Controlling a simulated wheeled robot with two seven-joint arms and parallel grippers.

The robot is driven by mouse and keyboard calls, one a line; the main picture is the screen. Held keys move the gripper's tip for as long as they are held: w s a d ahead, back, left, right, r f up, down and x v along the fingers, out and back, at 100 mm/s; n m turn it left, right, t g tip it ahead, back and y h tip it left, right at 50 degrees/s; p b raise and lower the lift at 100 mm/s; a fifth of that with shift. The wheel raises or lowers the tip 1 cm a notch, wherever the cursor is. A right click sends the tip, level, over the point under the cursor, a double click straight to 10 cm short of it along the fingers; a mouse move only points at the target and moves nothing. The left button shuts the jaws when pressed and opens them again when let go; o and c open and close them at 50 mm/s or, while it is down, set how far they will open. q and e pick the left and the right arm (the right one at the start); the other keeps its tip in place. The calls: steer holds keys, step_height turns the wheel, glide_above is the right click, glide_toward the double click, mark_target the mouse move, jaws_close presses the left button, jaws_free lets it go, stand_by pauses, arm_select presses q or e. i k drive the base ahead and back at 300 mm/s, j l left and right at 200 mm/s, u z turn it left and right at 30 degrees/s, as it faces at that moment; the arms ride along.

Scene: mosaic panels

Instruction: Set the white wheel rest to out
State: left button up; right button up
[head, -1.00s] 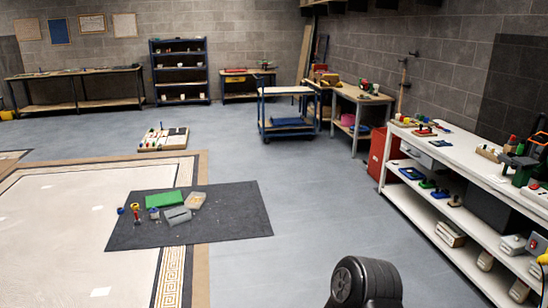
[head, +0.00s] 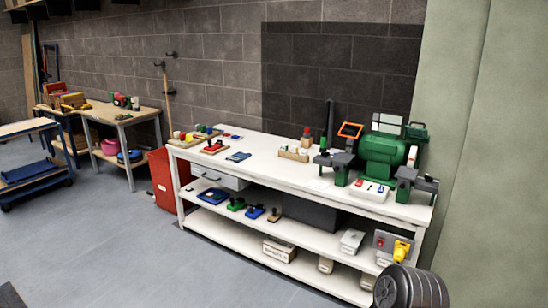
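A green bench grinder (head: 382,152) stands at the right end of the white workbench (head: 268,152). A pale disc, perhaps the white wheel (head: 412,156), shows at its right side. Grey blocky parts stand in front of it at the left (head: 340,168) and at the right (head: 406,184). They may be rests, but which is the white wheel's rest and how it is set are too small to tell. Neither of my grippers is in view.
A white tray (head: 369,191) with small red and blue items sits before the grinder. Wooden blocks (head: 294,153) stand left of it. A red bin (head: 163,180) is at the bench's left end. Grey floor (head: 190,260) is open in front. A pale green wall edge (head: 465,150) rises at right.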

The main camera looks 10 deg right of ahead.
mark_target(405, 175)
steer(key=i+l+z, duration=0.15)
steer(key=i+z, duration=0.55)
steer(key=z, duration=0.15)
steer(key=i+z, duration=0.45)
steer(key=i+j+z, duration=0.2)
steer(key=z, duration=0.2)
steer(key=i+j+z, duration=0.55)
steer(key=i+z, duration=0.2)
steer(key=i+j+z, duration=0.1)
steer(key=z, duration=0.15)
steer(key=i+j, duration=0.05)
steer(key=i, duration=0.05)
